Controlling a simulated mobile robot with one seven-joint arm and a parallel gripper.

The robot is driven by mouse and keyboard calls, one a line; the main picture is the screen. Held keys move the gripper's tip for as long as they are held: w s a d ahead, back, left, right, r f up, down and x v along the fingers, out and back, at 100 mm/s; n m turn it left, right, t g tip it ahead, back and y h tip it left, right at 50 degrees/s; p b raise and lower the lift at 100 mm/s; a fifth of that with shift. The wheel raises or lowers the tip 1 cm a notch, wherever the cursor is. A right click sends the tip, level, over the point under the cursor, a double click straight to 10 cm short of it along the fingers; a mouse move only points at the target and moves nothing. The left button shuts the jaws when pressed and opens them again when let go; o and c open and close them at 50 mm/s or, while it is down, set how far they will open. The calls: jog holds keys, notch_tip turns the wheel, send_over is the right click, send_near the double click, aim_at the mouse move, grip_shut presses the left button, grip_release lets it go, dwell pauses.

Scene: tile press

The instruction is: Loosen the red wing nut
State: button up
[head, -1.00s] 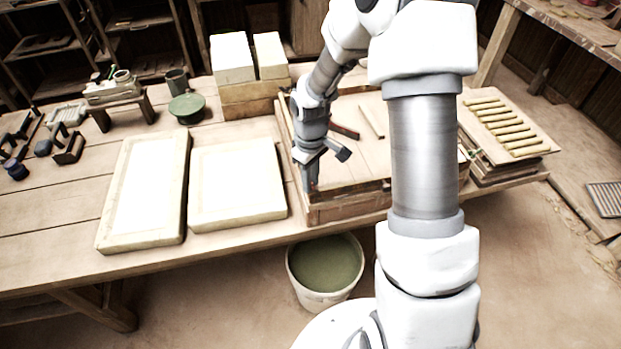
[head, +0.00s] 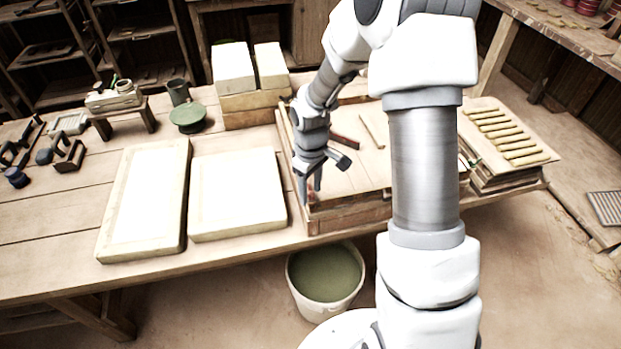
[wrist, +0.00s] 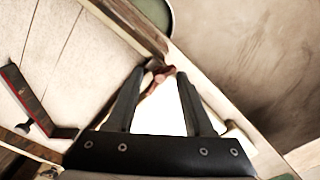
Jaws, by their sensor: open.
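The red wing nut (wrist: 160,72) shows in the wrist view at the corner of the wooden frame, just ahead of and between my fingertips. My gripper (wrist: 161,78) is open, with one finger on each side of the nut's line and a pale surface showing between them. I cannot tell whether either finger touches the nut. In the head view, my gripper (head: 308,199) points down at the near left corner of the wooden press frame (head: 345,217). There the nut is small and mostly hidden by the fingers.
A dark bar with a red edge (wrist: 30,98) lies on the boards beside my gripper. A pale slab (head: 237,194) lies close left of the frame. A bucket (head: 326,272) of greenish liquid stands below the table edge. Stacked boards with yellowish strips (head: 510,135) stand to the right.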

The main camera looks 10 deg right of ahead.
aim_at(311, 195)
notch_tip(311, 195, up, 17)
jog(key=p, duration=0.1)
jog(key=shift+r, duration=0.2)
dwell(0.5)
